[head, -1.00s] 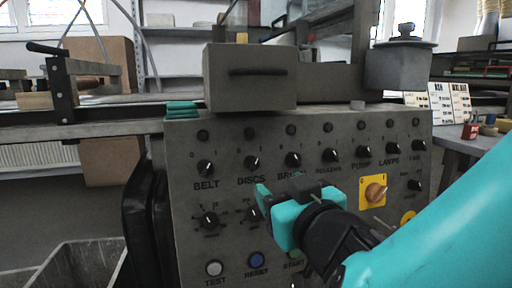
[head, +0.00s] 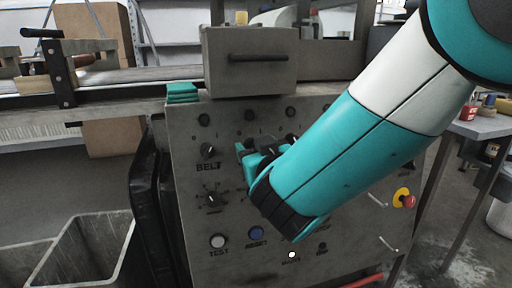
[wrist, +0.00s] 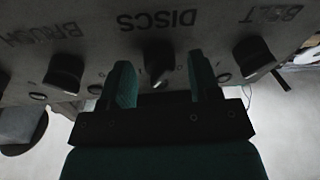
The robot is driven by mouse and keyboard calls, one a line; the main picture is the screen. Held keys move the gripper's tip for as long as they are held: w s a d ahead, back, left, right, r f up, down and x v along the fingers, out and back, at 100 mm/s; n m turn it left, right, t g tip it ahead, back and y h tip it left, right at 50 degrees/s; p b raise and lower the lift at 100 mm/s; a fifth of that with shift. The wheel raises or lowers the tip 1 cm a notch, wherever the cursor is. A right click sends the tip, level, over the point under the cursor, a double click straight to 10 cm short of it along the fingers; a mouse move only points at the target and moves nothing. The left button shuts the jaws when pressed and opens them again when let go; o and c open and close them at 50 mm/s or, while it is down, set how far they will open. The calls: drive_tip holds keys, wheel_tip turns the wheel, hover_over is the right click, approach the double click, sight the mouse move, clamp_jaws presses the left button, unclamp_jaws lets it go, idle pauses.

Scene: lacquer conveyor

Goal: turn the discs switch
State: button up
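The discs switch (wrist: 159,64) is a black rotary knob with a pale pointer mark, below the upside-down DISCS label (wrist: 157,20) in the wrist view. My gripper (wrist: 161,80) is open, with one teal finger on each side of the knob. There is a gap between the knob and each finger. In the head view my gripper (head: 256,158) is at the grey panel (head: 185,170), right of the belt knob (head: 208,151). It hides the discs switch and its label there.
The brush knob (wrist: 64,72) and the belt knob (wrist: 253,55) flank the discs switch in the wrist view. A red-and-yellow stop button (head: 404,198) is at right.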

drive_tip(key=c, duration=0.8)
drive_tip(key=shift+c, duration=0.2)
drive_tip(key=shift+r+n+p, duration=0.1)
drive_tip(key=shift+n+p, duration=0.2)
drive_tip(key=shift+p, duration=0.05)
drive_tip(key=n+g+p, duration=0.1)
drive_tip(key=n+p, duration=0.5)
drive_tip(key=p, duration=0.1)
drive_tip(key=n+g+y+p, duration=0.1)
drive_tip(key=n+p, duration=0.5)
drive_tip(key=p, duration=0.1)
drive_tip(key=shift+r, duration=0.1)
drive_tip(key=shift+n, duration=0.3)
drive_tip(key=o, duration=0.9)
